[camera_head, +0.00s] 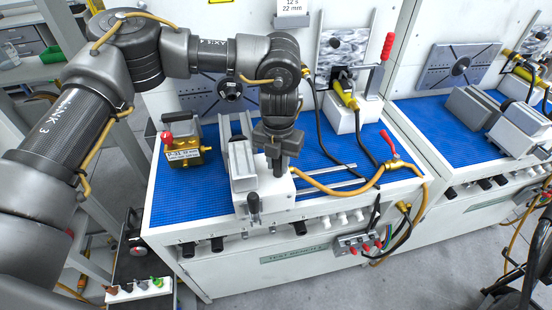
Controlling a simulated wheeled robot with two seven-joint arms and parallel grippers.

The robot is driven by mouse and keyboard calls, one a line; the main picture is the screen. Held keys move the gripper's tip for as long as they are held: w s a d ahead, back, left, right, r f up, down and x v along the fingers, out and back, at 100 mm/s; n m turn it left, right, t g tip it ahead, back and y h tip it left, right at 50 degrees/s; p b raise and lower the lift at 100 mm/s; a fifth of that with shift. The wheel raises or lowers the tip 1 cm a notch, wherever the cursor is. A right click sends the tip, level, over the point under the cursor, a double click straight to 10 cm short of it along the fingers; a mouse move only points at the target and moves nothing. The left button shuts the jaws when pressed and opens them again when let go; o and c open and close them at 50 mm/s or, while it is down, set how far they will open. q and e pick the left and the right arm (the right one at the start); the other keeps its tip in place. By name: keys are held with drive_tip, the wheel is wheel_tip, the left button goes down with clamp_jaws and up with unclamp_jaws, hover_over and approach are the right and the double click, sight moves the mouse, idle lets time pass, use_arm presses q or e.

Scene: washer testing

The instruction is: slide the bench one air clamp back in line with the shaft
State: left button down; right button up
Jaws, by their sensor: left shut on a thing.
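The bench one air clamp (243,167) has upright grey jaws on a white block, on the blue mat of the left bench. My left gripper (279,170) points down at the right side of the clamp and is shut on part of it; the grip itself is mostly hidden by the fingers. The hub (229,90) of the dark plate on the bench's back wall shows behind and slightly left of the clamp, partly covered by my arm. I cannot make out a separate shaft. My right gripper is not in view.
A brass valve block (186,147) with a red knob stands left of the clamp. Rails (325,178) and a yellow hose (338,191) lie to the right. A white block with a yellow-black fitting (345,92) stands behind. The second bench (445,125) is at right.

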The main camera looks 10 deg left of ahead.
use_arm(q)
drive_tip(key=shift+a, duration=0.1)
idle(0.3)
drive_tip(key=c, duration=1.5)
unclamp_jaws()
drive_tip(key=shift+a, duration=0.1)
drive_tip(key=o, duration=0.3)
drive_tip(key=shift+a, duration=0.1)
drive_tip(key=shift+r, duration=0.35)
wheel_tip(320, 180, up, 9)
drive_tip(key=shift+f+b, duration=0.1)
drive_tip(key=shift+b, duration=0.9)
drive_tip(key=shift+r, duration=0.7)
